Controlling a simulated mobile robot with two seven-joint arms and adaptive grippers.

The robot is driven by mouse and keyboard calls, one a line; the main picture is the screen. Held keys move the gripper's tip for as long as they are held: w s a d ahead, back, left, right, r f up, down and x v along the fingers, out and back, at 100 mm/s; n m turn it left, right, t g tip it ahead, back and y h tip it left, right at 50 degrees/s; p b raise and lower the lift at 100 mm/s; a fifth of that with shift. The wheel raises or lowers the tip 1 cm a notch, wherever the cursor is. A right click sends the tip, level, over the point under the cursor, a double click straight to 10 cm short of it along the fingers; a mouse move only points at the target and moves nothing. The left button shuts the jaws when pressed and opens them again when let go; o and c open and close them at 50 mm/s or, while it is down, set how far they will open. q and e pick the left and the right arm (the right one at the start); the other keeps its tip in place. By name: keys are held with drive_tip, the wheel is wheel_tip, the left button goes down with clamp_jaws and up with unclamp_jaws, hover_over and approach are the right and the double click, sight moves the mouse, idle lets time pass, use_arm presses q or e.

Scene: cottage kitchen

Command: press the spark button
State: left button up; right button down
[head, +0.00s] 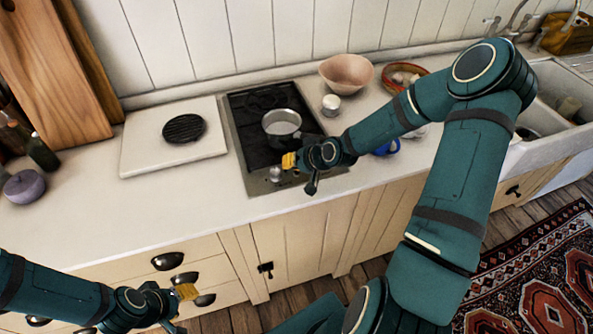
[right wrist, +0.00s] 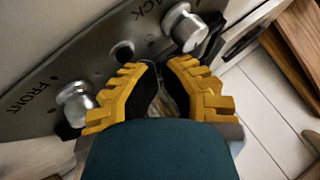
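A small dark round button (right wrist: 122,51) sits on the stove's metal control panel between two silver knobs in the right wrist view. I see no readable label on it, and it is hidden in the head view. My right gripper (right wrist: 162,68) has its yellow-backed fingers drawn together, with the tips close to the panel, beside the button and towards the BACK knob. Whether they touch the panel I cannot tell. In the head view the right gripper (head: 290,160) is over the stove's front edge. My left gripper (head: 186,292) is low, in front of the drawers, away from the stove.
The knob near FRONT (right wrist: 76,101) and the knob near BACK (right wrist: 184,27) flank the button. A pot (head: 281,122) stands on the black cooktop (head: 245,103). A white cup (head: 331,104) and a pink bowl (head: 346,75) stand nearby. The counter's left front is clear.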

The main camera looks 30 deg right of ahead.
drive_tip(key=shift+f, duration=0.2)
idle(0.5)
drive_tip(key=shift+f+b, duration=0.3)
drive_tip(key=shift+b, duration=0.05)
drive_tip(key=shift+r, duration=0.1)
drive_tip(key=shift+r+p, duration=0.4)
drive_tip(key=shift+p, duration=0.05)
wheel_tip(320, 180, up, 6)
drive_tip(key=p, duration=0.5)
idle(0.4)
idle(0.5)
